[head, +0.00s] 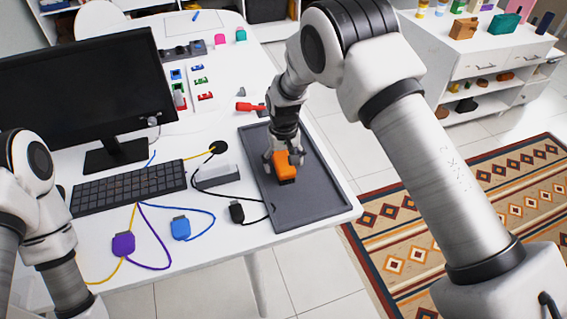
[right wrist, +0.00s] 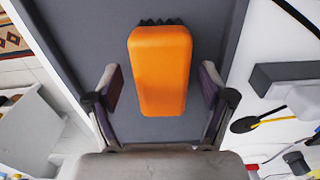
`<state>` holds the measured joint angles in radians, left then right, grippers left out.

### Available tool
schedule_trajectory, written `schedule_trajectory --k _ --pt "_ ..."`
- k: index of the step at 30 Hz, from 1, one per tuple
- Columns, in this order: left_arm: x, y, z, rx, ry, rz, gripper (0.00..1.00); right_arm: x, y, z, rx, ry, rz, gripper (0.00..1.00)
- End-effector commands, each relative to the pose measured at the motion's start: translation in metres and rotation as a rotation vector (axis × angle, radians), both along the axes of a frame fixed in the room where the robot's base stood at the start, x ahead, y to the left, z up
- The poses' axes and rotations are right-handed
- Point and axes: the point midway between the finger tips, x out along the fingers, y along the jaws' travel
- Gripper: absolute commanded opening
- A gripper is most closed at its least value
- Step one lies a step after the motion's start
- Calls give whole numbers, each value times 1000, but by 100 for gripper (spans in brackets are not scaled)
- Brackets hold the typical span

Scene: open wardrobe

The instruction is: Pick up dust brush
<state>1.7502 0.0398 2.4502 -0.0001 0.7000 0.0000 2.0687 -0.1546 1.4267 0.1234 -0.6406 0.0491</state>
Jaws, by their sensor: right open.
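The dust brush (head: 285,167) has an orange block body with dark bristles and lies on the dark grey tray (head: 318,203) at the right end of the white desk. In the right wrist view the brush (right wrist: 160,70) sits between the two fingers, with visible gaps on both sides. My right gripper (head: 283,158) is over the brush, pointing down. It also shows in the right wrist view (right wrist: 160,90), open and holding nothing. My left arm is at the left edge of the head view, and its gripper is out of the picture.
A grey-white box (head: 216,176), black adapter (head: 237,212), blue plug (head: 181,229) and purple plug (head: 123,243) with loose cables lie left of the tray. The keyboard (head: 130,187) and monitor (head: 85,90) are farther left. A red tool (head: 249,107) lies behind the tray.

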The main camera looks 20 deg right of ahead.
Motion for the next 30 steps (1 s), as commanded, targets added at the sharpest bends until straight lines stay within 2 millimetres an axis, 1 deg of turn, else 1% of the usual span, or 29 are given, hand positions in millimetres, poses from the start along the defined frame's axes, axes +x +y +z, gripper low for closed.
schedule_trajectory --k 2,5,6,8,20,23,30 --pt "0 0 -1 0 0 0 0 0 0 0 0 0 0 81" --pt "0 0 -1 0 0 0 0 0 0 0 0 0 0 49" --pt "0 0 -1 0 0 0 0 0 0 0 0 0 0 35" --pt "0 0 -1 0 0 0 0 0 0 0 0 0 0 15" --pt "0 0 2 0 0 0 0 0 -1 3 0 0 0 15" --pt "0 0 7 0 0 0 0 -1 -2 10 0 0 -1 15" --pt "0 0 29 0 0 0 0 -3 -9 35 0 0 -4 15"
